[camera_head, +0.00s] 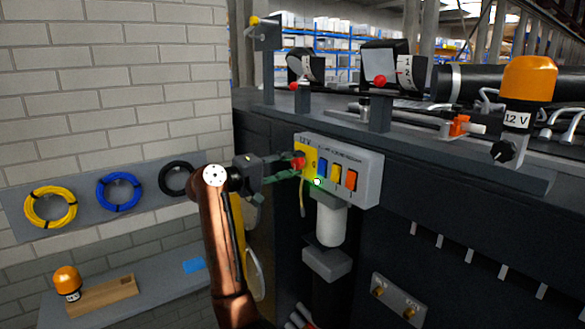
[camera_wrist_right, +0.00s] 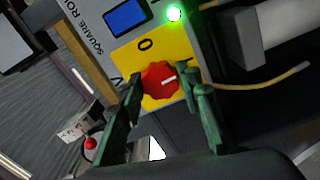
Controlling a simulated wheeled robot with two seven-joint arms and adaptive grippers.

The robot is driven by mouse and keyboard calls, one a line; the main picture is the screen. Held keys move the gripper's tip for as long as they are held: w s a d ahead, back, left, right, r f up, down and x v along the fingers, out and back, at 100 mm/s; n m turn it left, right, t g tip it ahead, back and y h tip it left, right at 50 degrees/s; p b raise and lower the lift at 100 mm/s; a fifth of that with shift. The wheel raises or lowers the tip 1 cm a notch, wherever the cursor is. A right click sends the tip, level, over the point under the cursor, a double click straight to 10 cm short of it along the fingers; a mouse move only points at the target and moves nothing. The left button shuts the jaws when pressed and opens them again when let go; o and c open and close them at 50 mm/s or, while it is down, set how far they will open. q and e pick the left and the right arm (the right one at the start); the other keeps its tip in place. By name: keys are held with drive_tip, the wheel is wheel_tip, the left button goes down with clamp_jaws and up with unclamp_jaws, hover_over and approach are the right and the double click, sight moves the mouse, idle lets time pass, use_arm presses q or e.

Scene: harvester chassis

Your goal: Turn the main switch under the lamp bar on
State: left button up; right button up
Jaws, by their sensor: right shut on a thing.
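The main switch is a red rotary knob (camera_head: 299,162) on a yellow plate at the left end of a grey switch box (camera_head: 369,178), below the lamp bar (camera_head: 450,158). In the right wrist view the red knob (camera_wrist_right: 160,80) has a white mark pointing right, away from the "0" on the yellow plate (camera_wrist_right: 128,55). A small green lamp (camera_wrist_right: 174,14) beside the plate is lit; it also glows in the head view (camera_head: 317,182). My right gripper (camera_head: 294,170) has its green fingers (camera_wrist_right: 164,92) closed on either side of the knob. My left gripper is not in view.
Blue, yellow and orange rockers (camera_head: 336,175) sit right of the knob. A white cylinder (camera_head: 331,222) hangs below the box. A yellow wire (camera_head: 302,198) hangs nearby. An orange beacon (camera_head: 526,80) stands above right. Coiled cables (camera_head: 118,190) hang on the left wall.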

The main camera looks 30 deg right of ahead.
drive_tip(key=shift+f+m, duration=0.1)
drive_tip(key=shift+m, duration=0.3)
drive_tip(key=o, duration=1.2)
drive_tip(key=shift+c, duration=0.2)
drive_tip(key=a, duration=1.2)
drive_tip(key=shift+s, duration=0.45)
